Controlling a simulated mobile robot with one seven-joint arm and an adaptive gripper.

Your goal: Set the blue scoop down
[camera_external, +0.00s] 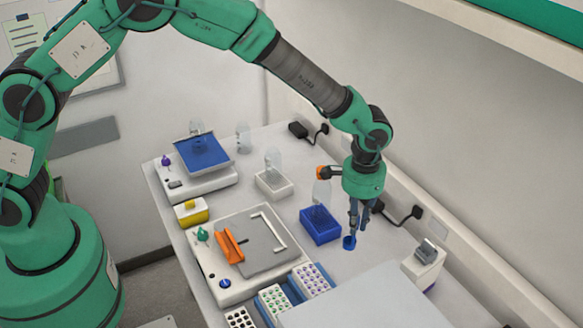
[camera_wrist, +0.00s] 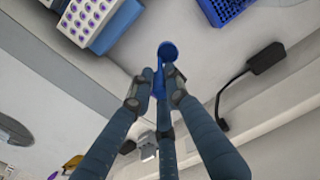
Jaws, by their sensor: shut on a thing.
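The blue scoop (camera_external: 349,243) hangs below my gripper (camera_external: 358,214), with its round bowl lowest, over the right part of the bench, just right of the blue basket. In the wrist view, the scoop (camera_wrist: 168,51) shows its round bowl beyond the fingertips, and its handle runs back between them. My gripper (camera_wrist: 162,82) is shut on the handle. The fingers hide part of the handle. I cannot tell whether the bowl touches the bench.
The blue basket (camera_external: 320,227) holds a clear bottle, and a white basket (camera_external: 273,187) is farther back. Vial racks (camera_external: 311,280) are at the front. A small white device (camera_external: 424,266) stands at the right. A black plug with a cable (camera_external: 410,213) is close to the wall. Bare bench surrounds the scoop.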

